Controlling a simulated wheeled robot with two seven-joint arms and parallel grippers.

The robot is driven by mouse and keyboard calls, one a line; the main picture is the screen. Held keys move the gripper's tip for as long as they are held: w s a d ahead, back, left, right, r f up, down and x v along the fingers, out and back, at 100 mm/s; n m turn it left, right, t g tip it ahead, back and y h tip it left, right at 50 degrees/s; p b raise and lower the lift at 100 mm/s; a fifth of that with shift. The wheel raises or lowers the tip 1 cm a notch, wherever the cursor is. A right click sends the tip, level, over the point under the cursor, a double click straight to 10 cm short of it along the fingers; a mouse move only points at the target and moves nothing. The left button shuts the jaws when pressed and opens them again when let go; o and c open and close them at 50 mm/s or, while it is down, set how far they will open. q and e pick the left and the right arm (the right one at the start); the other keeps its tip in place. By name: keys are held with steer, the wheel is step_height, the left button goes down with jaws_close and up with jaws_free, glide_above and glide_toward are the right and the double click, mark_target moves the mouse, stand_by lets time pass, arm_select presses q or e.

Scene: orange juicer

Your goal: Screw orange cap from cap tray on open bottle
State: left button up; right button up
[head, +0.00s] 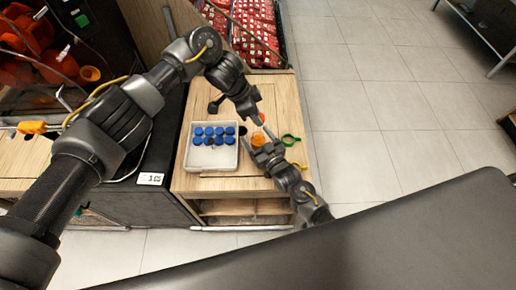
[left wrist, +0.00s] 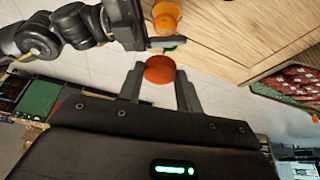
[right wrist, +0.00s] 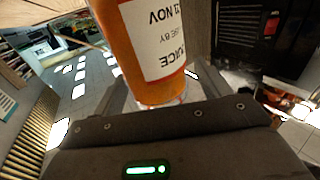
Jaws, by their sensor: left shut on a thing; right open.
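My left gripper (head: 260,122) is shut on an orange cap (left wrist: 159,69), held between its fingertips; the cap also shows in the head view (head: 262,117). An orange juice bottle (head: 258,139) stands on the wooden counter, just below the cap in the picture. In the right wrist view the bottle (right wrist: 150,45) has a white label and runs out of the top edge. My right gripper (head: 262,152) is open, with its fingers around or beside the bottle; contact is unclear. The bottle's mouth is hard to make out. The white tray (head: 210,166) holds several blue caps (head: 209,132).
A green ring-shaped thing (head: 291,140) lies at the counter's right edge, close to my right gripper. A black machine with a price label (head: 150,179) stands left of the tray. Red packed bags (head: 254,25) fill a bin behind. Tiled floor (head: 390,120) is open at right.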

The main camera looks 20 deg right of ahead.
steer(key=shift+w+a, duration=0.15)
steer(key=shift+w, duration=0.25)
steer(key=c, duration=1.5)
arm_select(q)
glide_above(258, 133)
steer(key=shift+a+f, duration=0.25)
steer(key=shift+f, duration=1)
steer(key=shift+a+f, duration=0.2)
steer(key=shift+f, duration=1.05)
steer(key=shift+f, duration=0.15)
steer(key=shift+f, duration=0.75)
steer(key=shift+f, duration=0.55)
